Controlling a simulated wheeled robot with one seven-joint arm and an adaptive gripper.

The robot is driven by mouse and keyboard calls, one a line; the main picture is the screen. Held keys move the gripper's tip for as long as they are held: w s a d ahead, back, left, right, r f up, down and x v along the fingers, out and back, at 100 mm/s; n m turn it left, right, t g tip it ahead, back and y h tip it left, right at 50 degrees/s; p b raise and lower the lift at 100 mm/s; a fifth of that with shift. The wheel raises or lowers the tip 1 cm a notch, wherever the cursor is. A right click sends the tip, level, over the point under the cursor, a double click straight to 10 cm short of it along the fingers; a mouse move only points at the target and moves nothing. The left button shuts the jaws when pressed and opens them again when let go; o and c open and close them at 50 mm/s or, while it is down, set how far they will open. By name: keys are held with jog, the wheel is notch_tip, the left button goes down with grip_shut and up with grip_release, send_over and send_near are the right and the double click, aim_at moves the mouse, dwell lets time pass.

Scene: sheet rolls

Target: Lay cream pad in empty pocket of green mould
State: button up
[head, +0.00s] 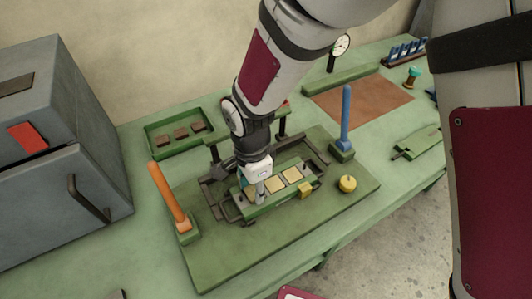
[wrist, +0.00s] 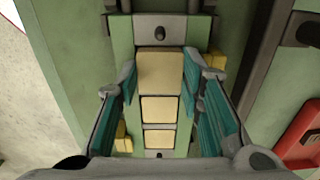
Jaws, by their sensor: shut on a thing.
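The green mould (head: 268,205) is a long block in a fixture on the bench; its strip runs up the wrist view (wrist: 121,42). Two cream pads lie in its pockets, a middle one (head: 275,184) and an end one (head: 292,174); they also show in the wrist view (wrist: 158,109). My gripper (wrist: 160,75), with teal finger pads, is shut on a third cream pad (wrist: 160,68). It is over the mould's remaining end, in line with the other two pads. The held pad looks larger than they do, but its exact height is unclear. The pocket beneath it is hidden.
An orange post (head: 168,195) stands left of the fixture and a blue post (head: 346,115) behind right. A yellow knob (head: 347,184) is at the right. A green tray (head: 158,148) with brown pieces lies behind left. A grey cabinet (head: 60,140) stands far left.

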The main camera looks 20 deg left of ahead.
jog(key=shift+f, duration=0.15)
jog(key=o, duration=1.1)
jog(key=shift+c, duration=0.2)
jog(key=shift+w+r, duration=0.1)
jog(key=shift+r, duration=0.5)
notch_tip(320, 180, up, 11)
jog(key=shift+f, duration=0.1)
